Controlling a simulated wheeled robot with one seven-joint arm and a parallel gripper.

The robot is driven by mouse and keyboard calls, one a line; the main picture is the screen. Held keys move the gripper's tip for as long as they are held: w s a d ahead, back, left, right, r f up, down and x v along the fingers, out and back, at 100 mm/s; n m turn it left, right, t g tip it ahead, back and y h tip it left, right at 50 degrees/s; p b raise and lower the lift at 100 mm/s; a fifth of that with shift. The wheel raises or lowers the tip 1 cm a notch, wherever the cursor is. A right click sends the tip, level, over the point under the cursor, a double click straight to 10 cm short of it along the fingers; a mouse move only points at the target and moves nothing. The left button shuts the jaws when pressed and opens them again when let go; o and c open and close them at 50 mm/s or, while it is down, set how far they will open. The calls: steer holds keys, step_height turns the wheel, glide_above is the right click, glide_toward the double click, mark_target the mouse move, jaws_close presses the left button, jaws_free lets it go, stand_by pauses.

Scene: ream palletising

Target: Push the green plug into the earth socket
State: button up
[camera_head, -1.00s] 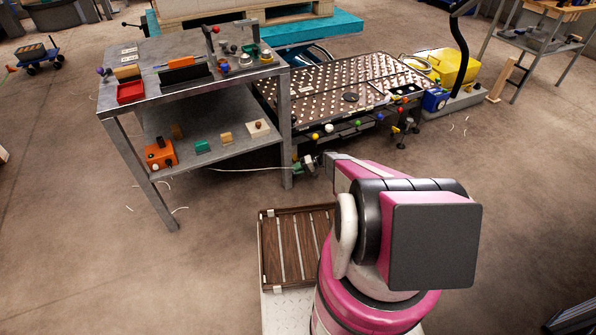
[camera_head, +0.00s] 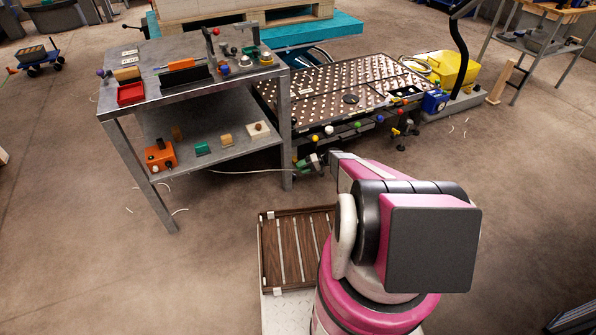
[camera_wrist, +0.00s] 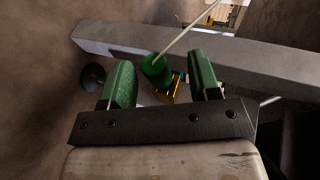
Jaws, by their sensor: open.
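The green plug (camera_wrist: 156,69) is a short cylinder with a pale cable coming out of its top in the wrist view. It stands between the green fingers of my gripper (camera_wrist: 160,60), nearer the left one, and gaps show on both sides. My gripper is open. In the camera_head view my gripper (camera_head: 313,163) is low beside the bench's front right leg; the plug is too small to tell from the fingers there. A gold-coloured piece (camera_wrist: 172,95) shows just below the plug, partly hidden by my gripper. I cannot tell whether it is the earth socket.
A grey metal bar (camera_wrist: 240,52) crosses behind the fingers, close by. A dark round knob (camera_wrist: 93,75) is left of the left finger. The two-level steel bench (camera_head: 215,160) stands left, the studded table (camera_head: 345,85) behind. A slatted wooden tray (camera_head: 288,290) lies in front.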

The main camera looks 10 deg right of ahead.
steer(key=v, duration=0.7)
steer(key=shift+d, duration=0.1)
